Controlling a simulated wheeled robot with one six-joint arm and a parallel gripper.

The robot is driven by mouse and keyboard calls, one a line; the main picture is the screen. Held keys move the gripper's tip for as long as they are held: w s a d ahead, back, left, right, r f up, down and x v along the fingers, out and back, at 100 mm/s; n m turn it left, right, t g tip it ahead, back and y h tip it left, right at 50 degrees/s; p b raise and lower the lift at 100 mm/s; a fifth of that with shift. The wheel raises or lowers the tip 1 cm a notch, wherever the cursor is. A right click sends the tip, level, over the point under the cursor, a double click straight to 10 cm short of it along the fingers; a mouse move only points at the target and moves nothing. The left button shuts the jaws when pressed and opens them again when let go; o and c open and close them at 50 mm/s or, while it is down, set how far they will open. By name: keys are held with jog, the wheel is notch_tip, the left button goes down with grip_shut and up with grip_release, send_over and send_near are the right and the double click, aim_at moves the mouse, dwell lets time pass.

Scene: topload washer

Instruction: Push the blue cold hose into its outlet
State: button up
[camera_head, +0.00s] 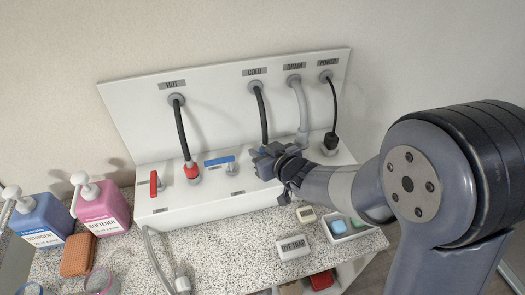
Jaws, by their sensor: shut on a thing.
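The cold hose (263,112) is dark and hangs from the panel port labelled COLD (255,71). Its lower end runs down to my gripper (265,160), which is shut on it at the right part of the white ledge. The hose's blue end and the cold outlet under it are hidden by my gripper, so I cannot tell whether they touch. A blue valve handle (217,160) lies across the ledge just left of my gripper.
The hot hose (181,132), with its red end on the ledge, and a red handle (154,183) stand to the left. The grey drain hose (301,105) and black power plug (331,141) are close on the right.

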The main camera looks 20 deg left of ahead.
jog(key=shift+f, duration=0.15)
jog(key=o, duration=1.1)
jog(key=v, duration=1.1)
jog(key=shift+a+p, duration=0.1)
jog(key=shift+p, duration=0.25)
jog(key=shift+a, duration=0.1)
jog(key=x, duration=1)
jog(key=shift+w+a+f+b, duration=0.2)
jog(key=shift+b, duration=0.1)
jog(key=shift+r, duration=0.25)
